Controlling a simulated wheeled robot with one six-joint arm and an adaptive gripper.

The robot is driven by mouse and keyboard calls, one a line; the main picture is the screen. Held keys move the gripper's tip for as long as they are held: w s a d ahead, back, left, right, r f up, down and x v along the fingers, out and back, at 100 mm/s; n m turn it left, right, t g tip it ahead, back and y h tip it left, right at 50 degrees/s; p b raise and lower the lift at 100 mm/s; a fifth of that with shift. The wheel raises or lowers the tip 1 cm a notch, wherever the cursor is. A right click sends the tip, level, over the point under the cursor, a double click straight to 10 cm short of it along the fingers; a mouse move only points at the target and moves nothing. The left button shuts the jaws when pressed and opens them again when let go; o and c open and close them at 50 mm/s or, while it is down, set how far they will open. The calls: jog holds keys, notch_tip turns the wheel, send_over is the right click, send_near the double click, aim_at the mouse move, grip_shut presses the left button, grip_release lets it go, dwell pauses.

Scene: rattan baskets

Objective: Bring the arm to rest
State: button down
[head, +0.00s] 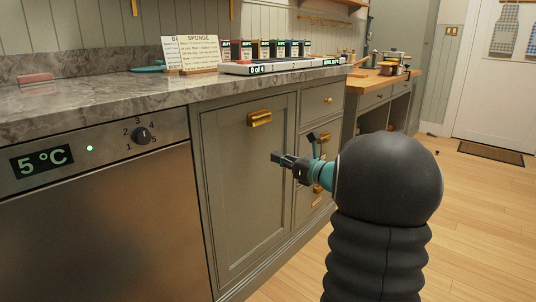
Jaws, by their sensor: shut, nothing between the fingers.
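My gripper (278,158) is small in the head view, right of centre, with a teal section behind its dark fingers. It points left, in front of the grey-green cabinet door (232,185), below the counter top. The fingers are shut and nothing shows between them. I cannot tell how far the fingertips are from the door. My dark rounded arm part hides part of the drawers and floor behind it.
The marble counter (110,100) carries a pink block (36,78), a card reading "SPONGE" (197,51) and a tray with several small boxes (290,66). A dishwasher-like appliance (95,235) fills the lower left.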

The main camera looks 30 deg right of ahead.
jog(key=shift+s+d, duration=0.25)
jog(key=shift+s, duration=0.4)
jog(key=s+a+f+n+g, duration=0.35)
jog(key=f+n, duration=0.25)
jog(key=f, duration=0.2)
jog(key=s+a+f+n+g+p, duration=0.1)
jog(key=s+a+f+n+g, duration=0.4)
jog(key=s+a+n+g, duration=0.35)
jog(key=s+a+r+n+g+h+p, duration=0.1)
jog(key=s+a+n+h+p, duration=0.15)
jog(key=s+n, duration=0.4)
jog(key=s+a+r+n+g+h+p, duration=0.1)
jog(key=s+a+r+n+h, duration=0.15)
jog(key=s+a+n, duration=0.4)
jog(key=s+a+r+n+t+h+p, duration=0.1)
jog(key=s+a+r+n+t+p, duration=0.1)
jog(key=s+a+r+n, duration=0.2)
notch_tip(320, 180, up, 3)
jog(key=s, duration=0.2)
jog(key=shift+s+t+p, duration=0.35)
jog(key=shift+t+p, duration=0.05)
